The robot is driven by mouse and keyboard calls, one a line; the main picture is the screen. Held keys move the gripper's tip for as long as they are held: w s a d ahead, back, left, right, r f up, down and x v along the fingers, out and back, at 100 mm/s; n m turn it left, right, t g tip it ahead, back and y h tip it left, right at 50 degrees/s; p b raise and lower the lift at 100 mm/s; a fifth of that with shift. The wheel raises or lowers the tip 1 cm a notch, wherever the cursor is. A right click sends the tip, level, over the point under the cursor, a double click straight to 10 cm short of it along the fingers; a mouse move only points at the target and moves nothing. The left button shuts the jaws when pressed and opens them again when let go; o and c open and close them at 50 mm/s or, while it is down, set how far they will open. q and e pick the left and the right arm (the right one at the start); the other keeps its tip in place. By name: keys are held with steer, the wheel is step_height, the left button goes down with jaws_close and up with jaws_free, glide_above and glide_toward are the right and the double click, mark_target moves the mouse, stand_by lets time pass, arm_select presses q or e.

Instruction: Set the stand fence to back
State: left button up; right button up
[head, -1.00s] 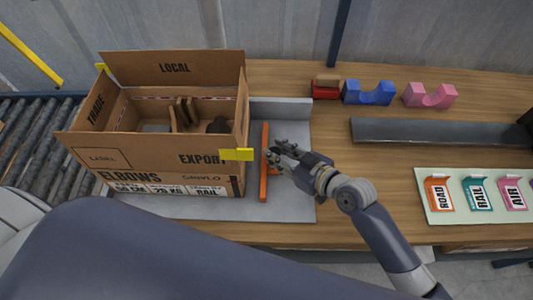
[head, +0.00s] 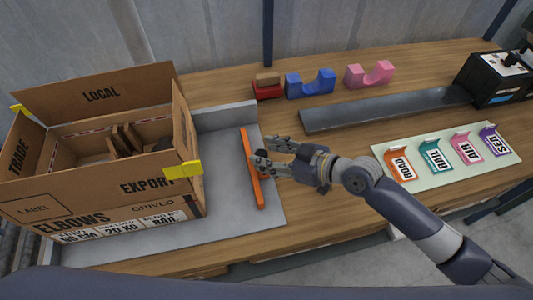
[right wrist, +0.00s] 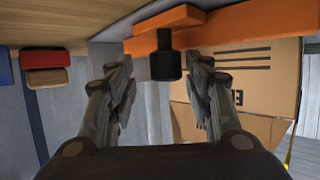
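The stand fence is an orange bar (head: 252,180) on the grey stand (head: 235,226), just right of the cardboard box. It runs from the back of the stand toward its front. In the right wrist view, the orange bar (right wrist: 225,35) crosses the top, with a black knob (right wrist: 165,60) sticking out from it. My right gripper (head: 262,153) is beside the fence on its right. In the right wrist view, its fingers (right wrist: 164,88) are apart on either side of the knob, with gaps on both sides. My left gripper is out of view.
The open cardboard box (head: 130,200) occupies the stand's left part. Red, blue (head: 310,84) and pink (head: 370,74) blocks stand at the back. A dark grey strip (head: 385,110) and a board of labels (head: 449,150) lie to the right, near a black machine (head: 497,80).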

steer(key=shift+s, duration=0.1)
steer(key=v, duration=1.2)
steer(key=shift+f, duration=0.1)
stand_by(0.4)
